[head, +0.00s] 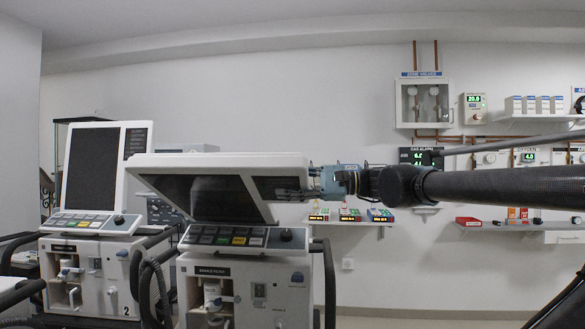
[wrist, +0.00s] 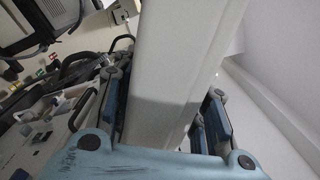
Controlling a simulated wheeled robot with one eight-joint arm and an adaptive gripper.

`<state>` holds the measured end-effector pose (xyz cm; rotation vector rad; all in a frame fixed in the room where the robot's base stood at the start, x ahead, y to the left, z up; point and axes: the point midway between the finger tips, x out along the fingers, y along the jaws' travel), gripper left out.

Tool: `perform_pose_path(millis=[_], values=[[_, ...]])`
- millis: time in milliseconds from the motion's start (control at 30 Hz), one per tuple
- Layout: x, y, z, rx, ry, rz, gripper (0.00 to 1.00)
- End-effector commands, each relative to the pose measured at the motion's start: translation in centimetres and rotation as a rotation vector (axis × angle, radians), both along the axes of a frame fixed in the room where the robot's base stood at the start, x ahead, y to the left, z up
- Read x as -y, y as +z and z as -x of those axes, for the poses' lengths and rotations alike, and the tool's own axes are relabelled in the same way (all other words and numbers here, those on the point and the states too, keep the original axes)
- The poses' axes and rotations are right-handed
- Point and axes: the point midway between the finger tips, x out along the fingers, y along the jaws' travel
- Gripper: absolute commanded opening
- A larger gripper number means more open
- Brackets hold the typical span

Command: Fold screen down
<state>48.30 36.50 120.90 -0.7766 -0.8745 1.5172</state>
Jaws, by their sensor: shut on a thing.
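The ventilator screen (head: 215,195) has a white frame and a dark display. In the head view it is tilted far forward over its control panel (head: 232,237), with a gap between its lower edge and the keys. My gripper (head: 305,187) reaches in from the right and is shut on the right side of the screen's frame. In the wrist view the white screen edge (wrist: 168,80) runs between the two blue-padded fingers (wrist: 165,120), one on each side of it. The tips' exact contact is partly hidden.
A second ventilator (head: 88,268) marked 2 stands at the left with its screen (head: 95,170) upright. A wall shelf (head: 350,222) with small coloured devices is behind my gripper. Black handle rails (head: 328,280) flank the near ventilator. Open floor lies to the right.

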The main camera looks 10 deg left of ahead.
Motion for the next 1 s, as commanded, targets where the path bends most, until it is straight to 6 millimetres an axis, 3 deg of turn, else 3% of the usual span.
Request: perform_pose_path(millis=[200,400,967,1000], values=[[0.2,-3.3,1.9,0.074,0.000,-0.007,0.00],[0.3,-5.0,2.7,0.071,-0.001,-0.007,0.01],[0.4,-5.7,2.9,0.068,-0.002,-0.006,0.02],[0.4,-5.7,2.9,0.068,-0.002,-0.006,0.54]])
